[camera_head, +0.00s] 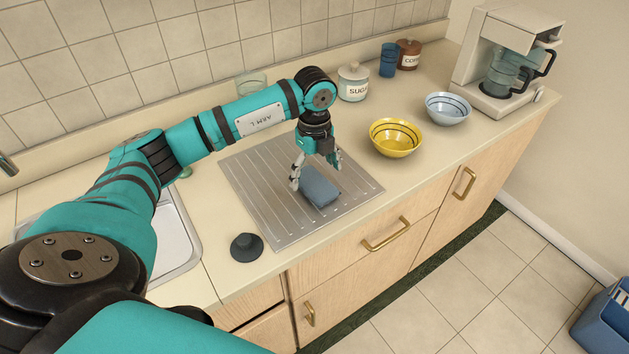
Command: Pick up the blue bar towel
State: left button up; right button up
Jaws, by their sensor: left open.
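The blue bar towel (320,188) is a small folded grey-blue block. It lies on the ribbed metal drainboard (262,200) in the middle of the counter. My left gripper (316,178) points down over the towel, with one finger at its left side and the other near its upper right. It is open. I cannot tell whether the fingers touch the towel. My right gripper is not in view.
A dark stopper (246,247) lies left of the drainboard, near the sink (178,240). A yellow bowl (395,138), a pale blue bowl (447,109), a sugar jar (353,84), a blue cup (388,60) and a coffee maker (505,65) stand to the right and behind.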

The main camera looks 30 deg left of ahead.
aim_at(314, 181)
pick_arm(q)
notch_tip(314, 181, down, 3)
jog(key=shift+f+p, duration=0.2)
jog(key=shift+p, duration=0.25)
jog(key=shift+f, duration=0.1)
jog(key=shift+c, duration=1.1)
jog(key=c, duration=1)
jog(key=shift+c, duration=0.2)
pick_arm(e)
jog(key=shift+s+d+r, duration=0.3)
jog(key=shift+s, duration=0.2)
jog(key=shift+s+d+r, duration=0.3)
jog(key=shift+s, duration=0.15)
